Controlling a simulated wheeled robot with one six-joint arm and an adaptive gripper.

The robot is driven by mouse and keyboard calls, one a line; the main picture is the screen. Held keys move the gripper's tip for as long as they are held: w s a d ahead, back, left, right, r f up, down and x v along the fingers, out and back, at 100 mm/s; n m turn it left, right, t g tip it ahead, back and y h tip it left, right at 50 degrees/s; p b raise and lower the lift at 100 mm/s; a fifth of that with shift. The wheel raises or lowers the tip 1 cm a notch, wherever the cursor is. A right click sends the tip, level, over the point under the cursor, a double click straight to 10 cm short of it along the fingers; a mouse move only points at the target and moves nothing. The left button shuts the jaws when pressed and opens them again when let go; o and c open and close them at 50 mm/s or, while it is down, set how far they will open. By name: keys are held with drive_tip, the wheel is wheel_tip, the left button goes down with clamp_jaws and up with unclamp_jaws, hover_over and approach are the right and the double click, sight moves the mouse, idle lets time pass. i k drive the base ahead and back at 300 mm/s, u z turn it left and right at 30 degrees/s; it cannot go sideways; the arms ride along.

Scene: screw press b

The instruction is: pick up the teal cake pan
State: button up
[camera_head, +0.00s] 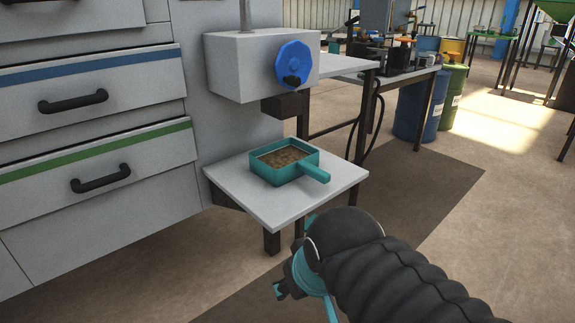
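The teal cake pan (301,178) sits upright on a small light grey shelf (245,204) under the press. It is a square pan with a short handle pointing right and toward me. A brown, crumbly material (283,155) fills its inside. My gripper (281,291) is at the lower middle of the view, in front of and below the shelf, apart from the pan. My dark ribbed arm hides part of the gripper, and whether its fingers are open does not show clearly.
The press's grey housing (235,68) with a blue hand wheel (294,64) and a dark block (283,105) hangs above the pan. A drawer cabinet (88,110) stands at the left. A blue barrel (411,110) is behind right. The floor on the right is clear.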

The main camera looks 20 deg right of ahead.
sight(279, 164)
drive_tip(key=z, duration=1.1)
drive_tip(key=k, duration=0.65)
drive_tip(key=u, duration=1.15)
drive_tip(key=i, duration=0.5)
drive_tip(key=z, duration=0.05)
